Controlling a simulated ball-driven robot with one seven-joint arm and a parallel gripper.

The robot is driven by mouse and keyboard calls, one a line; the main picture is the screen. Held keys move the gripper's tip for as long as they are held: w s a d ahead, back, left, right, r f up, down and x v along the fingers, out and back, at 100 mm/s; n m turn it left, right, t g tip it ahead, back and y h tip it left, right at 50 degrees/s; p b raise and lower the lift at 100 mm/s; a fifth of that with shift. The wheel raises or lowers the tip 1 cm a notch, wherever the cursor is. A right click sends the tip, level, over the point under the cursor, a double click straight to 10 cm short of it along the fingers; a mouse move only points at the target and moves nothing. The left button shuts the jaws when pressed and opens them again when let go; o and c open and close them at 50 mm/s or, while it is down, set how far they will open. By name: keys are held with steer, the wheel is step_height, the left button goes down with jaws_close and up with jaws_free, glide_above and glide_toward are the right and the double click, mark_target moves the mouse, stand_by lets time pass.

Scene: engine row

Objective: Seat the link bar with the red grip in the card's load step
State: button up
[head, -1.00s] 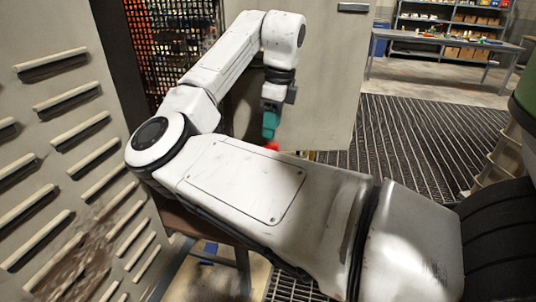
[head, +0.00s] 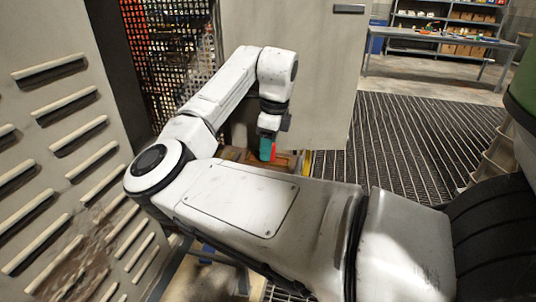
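My gripper (head: 268,150) hangs below the end of my white arm near the middle of the head view, with teal fingers pointing down. A small red piece (head: 274,155), likely the red grip of the link bar, shows right beside the fingertips. Whether the fingers are closed on it is too small to tell. The rest of the bar is hidden or too small to make out. A brownish surface (head: 235,155) lies behind and below the gripper, partly hidden by my arm. The card and its load step cannot be made out.
A louvred grey cabinet (head: 50,105) stands close on the left. A mesh panel (head: 160,50) and a pale cabinet door (head: 325,75) are behind the arm. Open grated floor (head: 415,140) lies right. A workbench (head: 450,42) and shelves (head: 450,15) stand at the back.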

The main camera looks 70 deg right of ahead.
jaws_close()
steer(key=shift+r, duration=0.1)
stand_by(0.3)
